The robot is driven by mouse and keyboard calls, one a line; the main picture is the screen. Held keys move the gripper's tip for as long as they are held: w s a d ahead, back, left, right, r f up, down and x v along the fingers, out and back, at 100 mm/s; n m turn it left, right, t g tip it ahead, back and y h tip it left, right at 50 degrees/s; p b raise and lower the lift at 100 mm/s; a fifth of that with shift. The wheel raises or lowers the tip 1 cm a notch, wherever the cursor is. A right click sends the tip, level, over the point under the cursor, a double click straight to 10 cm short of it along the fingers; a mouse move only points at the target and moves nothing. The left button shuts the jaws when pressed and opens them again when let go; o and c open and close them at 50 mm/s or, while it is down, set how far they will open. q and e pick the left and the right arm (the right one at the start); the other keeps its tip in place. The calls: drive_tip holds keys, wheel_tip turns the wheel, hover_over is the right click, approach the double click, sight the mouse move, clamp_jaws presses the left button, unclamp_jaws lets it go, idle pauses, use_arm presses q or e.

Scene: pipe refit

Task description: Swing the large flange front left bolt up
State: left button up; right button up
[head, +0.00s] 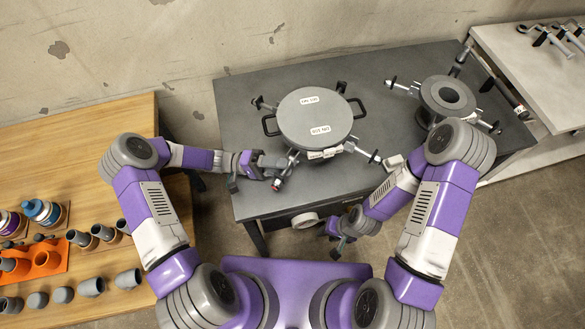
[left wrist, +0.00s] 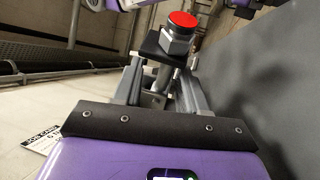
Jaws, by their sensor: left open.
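The large flange (head: 315,120) is a round grey lidded body with two black handles and white labels, standing on the grey workbench. Its front left bolt (head: 289,168) sticks outward and down from the flange's near left side. In the left wrist view the bolt's hex nut (left wrist: 178,42), red end and black plate show close up. My left gripper (head: 272,172) is at this bolt, also seen in the left wrist view (left wrist: 160,85). Its fingers are open, with the bolt's shaft between them. My right gripper (head: 338,240) hangs low before the bench's front edge, apart from the flange; its jaws are unclear.
Other swing bolts (head: 372,157) stick out around the large flange. A smaller flange (head: 447,95) with its own bolts stands at the bench's right. A wooden table (head: 95,125) with cups and an orange holder (head: 45,258) is at the left. The bench's front left is bare.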

use_arm(q)
drive_tip(key=shift+f+x, duration=0.1)
drive_tip(key=shift+x, duration=0.8)
drive_tip(key=shift+f+x, duration=0.15)
drive_tip(key=shift+x, duration=0.75)
clamp_jaws()
